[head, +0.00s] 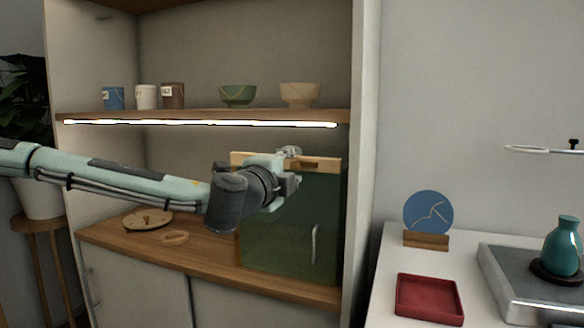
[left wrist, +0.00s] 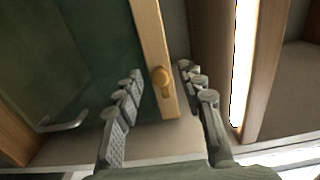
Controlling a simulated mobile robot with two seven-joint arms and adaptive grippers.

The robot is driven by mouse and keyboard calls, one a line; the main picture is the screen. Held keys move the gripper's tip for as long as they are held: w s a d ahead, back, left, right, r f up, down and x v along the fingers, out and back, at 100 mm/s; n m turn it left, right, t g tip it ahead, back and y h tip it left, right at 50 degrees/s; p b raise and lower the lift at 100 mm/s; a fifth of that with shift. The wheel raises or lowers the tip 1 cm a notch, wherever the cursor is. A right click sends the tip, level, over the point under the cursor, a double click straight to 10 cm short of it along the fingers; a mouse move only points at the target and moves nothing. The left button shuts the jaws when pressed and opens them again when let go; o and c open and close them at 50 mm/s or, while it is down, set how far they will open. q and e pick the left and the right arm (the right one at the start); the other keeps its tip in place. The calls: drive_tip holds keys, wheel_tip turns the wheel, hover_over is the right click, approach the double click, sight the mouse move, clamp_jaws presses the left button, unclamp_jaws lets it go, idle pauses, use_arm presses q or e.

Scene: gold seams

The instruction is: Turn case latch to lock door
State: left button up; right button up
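The case (head: 290,225) has dark green glass and a light wooden frame along its top, and stands on the cabinet counter. Its latch (left wrist: 162,76), a round brass-coloured knob with a short tab, sits on the wooden frame in the left wrist view. The door handle (left wrist: 62,123) is a pale bar on the green glass; it also shows in the head view (head: 315,243). My left gripper (left wrist: 160,72) is open, its fingers on either side of the latch with gaps visible. In the head view the gripper (head: 290,166) is at the case's top edge. My right gripper is out of view.
A lit shelf (head: 200,116) with cups and bowls runs above the case. A white table with a red tray (head: 428,298) and a teal vase (head: 562,245) stands right.

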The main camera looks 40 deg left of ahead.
use_arm(q)
clamp_jaws()
idle(0.4)
